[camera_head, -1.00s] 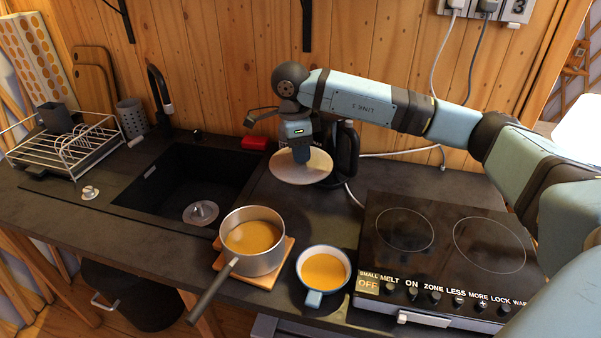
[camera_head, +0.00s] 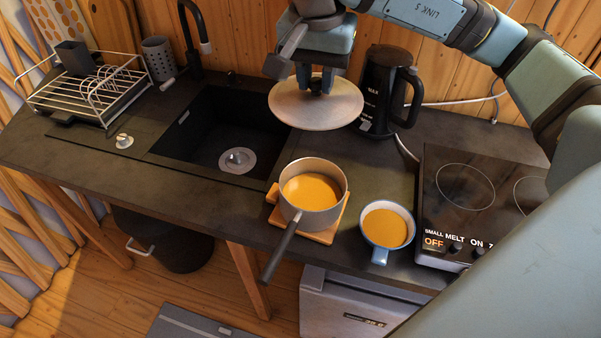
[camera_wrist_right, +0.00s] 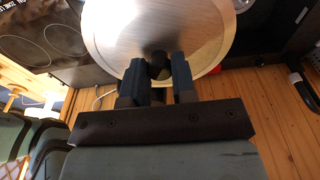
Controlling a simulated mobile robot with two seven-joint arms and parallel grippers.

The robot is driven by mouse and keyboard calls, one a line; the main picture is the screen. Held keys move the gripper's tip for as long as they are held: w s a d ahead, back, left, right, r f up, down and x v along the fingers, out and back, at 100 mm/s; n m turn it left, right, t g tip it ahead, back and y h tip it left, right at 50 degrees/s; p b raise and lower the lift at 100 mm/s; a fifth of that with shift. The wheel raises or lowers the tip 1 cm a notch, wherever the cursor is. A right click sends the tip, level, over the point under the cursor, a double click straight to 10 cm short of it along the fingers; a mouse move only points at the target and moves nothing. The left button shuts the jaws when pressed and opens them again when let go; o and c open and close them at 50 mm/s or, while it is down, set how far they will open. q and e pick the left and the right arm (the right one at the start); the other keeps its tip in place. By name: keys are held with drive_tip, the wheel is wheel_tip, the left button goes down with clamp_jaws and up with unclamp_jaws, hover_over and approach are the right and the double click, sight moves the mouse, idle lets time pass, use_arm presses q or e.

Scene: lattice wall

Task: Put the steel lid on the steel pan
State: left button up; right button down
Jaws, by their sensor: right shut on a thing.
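The steel lid (camera_head: 290,108) is a round, brushed disc, held roughly level above the counter behind the pan. My right gripper (camera_head: 316,88) is shut on its dark knob from above. In the right wrist view the lid (camera_wrist_right: 130,35) fills the top, and the gripper (camera_wrist_right: 158,75) has its fingers on either side of the knob. The steel pan (camera_head: 325,212) stands on a wooden board, holds orange soup, and its dark handle points to the front left. The pan's top is uncovered. The lid is apart from the pan. My left gripper is not in view.
A blue-white bowl (camera_head: 379,253) of soup stands right of the pan. The black kettle (camera_head: 376,95) is just right of the lid. The sink (camera_head: 205,135) lies to the left, the hob (camera_head: 462,170) to the right. A dish rack (camera_head: 70,104) stands far left.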

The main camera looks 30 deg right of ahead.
wheel_tip(320, 180, down, 20)
drive_tip(key=p, duration=0.1)
drive_tip(key=shift+r, duration=0.2)
drive_tip(key=shift+s, duration=0.15)
drive_tip(key=shift+d+f+b, duration=0.1)
drive_tip(key=shift+f+b, duration=0.5)
drive_tip(key=shift+b, duration=0.15)
drive_tip(key=c, duration=0.9)
unclamp_jaws()
drive_tip(key=shift+r, duration=0.1)
